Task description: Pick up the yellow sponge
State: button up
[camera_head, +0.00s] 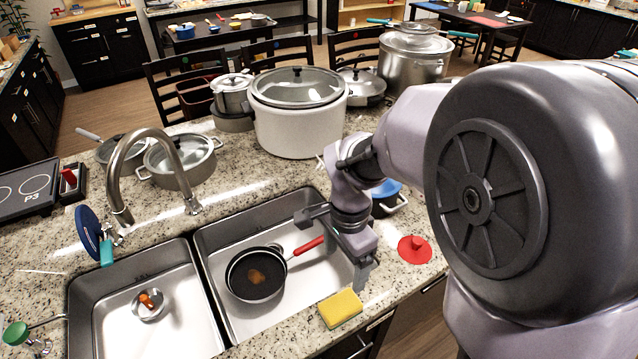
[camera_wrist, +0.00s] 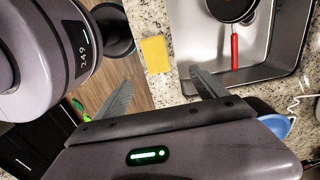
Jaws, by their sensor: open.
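The yellow sponge (camera_head: 340,308) lies flat on the speckled counter, at the front edge just right of the sink. It also shows in the wrist view (camera_wrist: 156,54), ahead of the fingers and between their lines. My gripper (camera_head: 363,276) is above and slightly right of the sponge in the head view, apart from it. In the wrist view my gripper (camera_wrist: 158,92) has its two dark fingers spread wide with nothing between them.
A double sink (camera_head: 215,262) lies left of the sponge, with a red-handled pan (camera_head: 256,274) in its right basin. A red lid (camera_head: 414,249) lies on the counter to the right. A large white pot (camera_head: 298,128) stands behind. The counter's front edge is close to the sponge.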

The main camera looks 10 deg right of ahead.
jog(key=f, duration=0.2)
jog(key=s+f+b, duration=0.1)
jog(key=f, duration=0.1)
jog(key=s+f+b, duration=0.1)
jog(key=f, duration=0.1)
jog(key=shift+s+a, duration=0.1)
jog(key=shift+a, duration=0.1)
jog(key=b, duration=0.1)
send_over(341, 305)
notch_tip(341, 305, down, 4)
jog(key=shift+s+a+f, duration=0.1)
jog(key=shift+f+b, duration=0.3)
jog(key=shift+f, duration=0.1)
jog(key=f+b, duration=0.2)
jog(key=f, duration=0.3)
jog(key=shift+w+f, duration=0.15)
jog(key=shift+w, duration=0.05)
jog(key=c, duration=1.4)
